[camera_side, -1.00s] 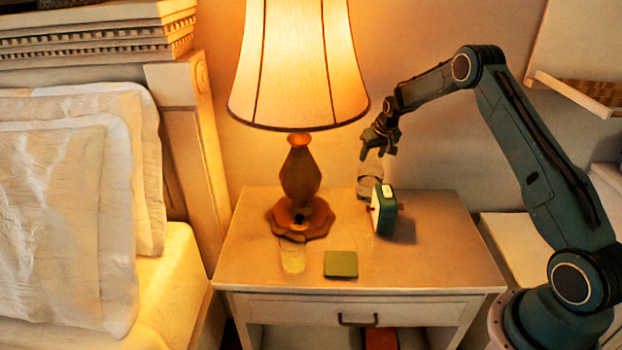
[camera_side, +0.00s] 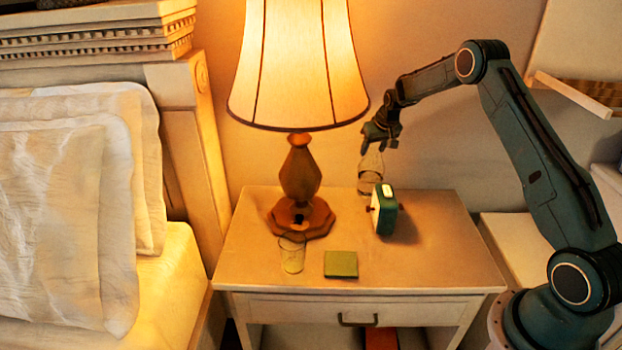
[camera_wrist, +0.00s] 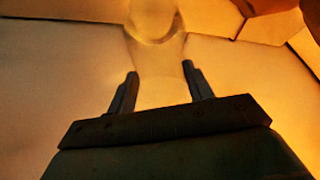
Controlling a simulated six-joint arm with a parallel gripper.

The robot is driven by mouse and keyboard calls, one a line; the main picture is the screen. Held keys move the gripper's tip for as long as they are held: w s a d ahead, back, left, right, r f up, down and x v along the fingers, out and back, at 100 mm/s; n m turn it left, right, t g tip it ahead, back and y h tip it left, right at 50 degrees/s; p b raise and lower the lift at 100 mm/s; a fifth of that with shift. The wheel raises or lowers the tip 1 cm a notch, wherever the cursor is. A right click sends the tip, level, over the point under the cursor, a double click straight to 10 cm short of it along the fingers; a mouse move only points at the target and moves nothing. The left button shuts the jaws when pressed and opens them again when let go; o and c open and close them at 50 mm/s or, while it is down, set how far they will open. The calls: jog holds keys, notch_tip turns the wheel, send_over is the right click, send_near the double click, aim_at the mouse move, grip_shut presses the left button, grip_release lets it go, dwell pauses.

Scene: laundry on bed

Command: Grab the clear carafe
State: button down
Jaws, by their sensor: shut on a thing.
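The clear carafe (camera_side: 369,178) is see-through and stands upright behind the green clock in the side view. Its lower part is partly hidden by the clock, and I cannot tell whether its base touches the nightstand. My gripper (camera_side: 378,148) points down from above and is shut on the carafe's neck. In the wrist view the carafe (camera_wrist: 158,62) runs up the middle, between the two dark fingers of my gripper (camera_wrist: 160,82).
A green clock (camera_side: 384,211) stands just in front of the carafe on the nightstand (camera_side: 435,260). A lit lamp (camera_side: 300,175) is to the left. A clear glass (camera_side: 292,256) and a green coaster (camera_side: 341,264) lie nearer the front. The nightstand's front right is clear.

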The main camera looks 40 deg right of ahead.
notch_tip(320, 180, up, 18)
dwell(1.6)
jog(key=shift+r, duration=0.15)
jog(key=shift+a, duration=0.1)
dwell(0.7)
